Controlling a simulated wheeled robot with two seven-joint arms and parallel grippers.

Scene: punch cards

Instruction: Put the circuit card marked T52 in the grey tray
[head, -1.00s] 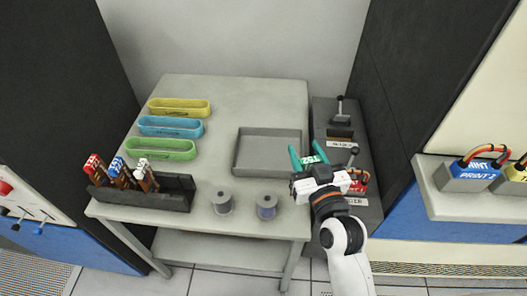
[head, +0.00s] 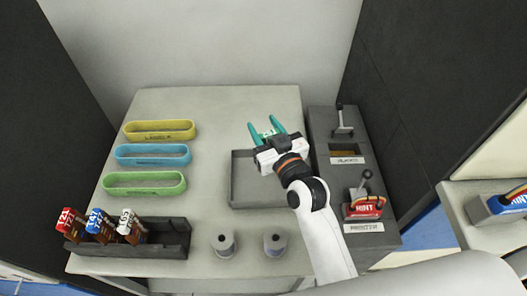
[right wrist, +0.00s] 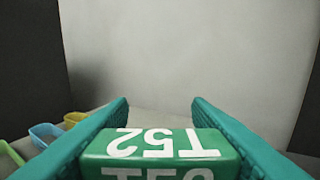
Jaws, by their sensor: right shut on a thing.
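The green card marked T52 (right wrist: 160,150) is between the teal fingers of my right gripper (head: 267,132), which is shut on it. In the head view the card shows as a small bit of green and white between the fingertips. My right gripper is over the back part of the grey tray (head: 242,195) and hides much of it. The visible floor of the tray is bare. My left gripper is not in view.
Two grey spools (head: 224,244) stand in front of the grey tray. A lever console (head: 345,160) stands to the right.

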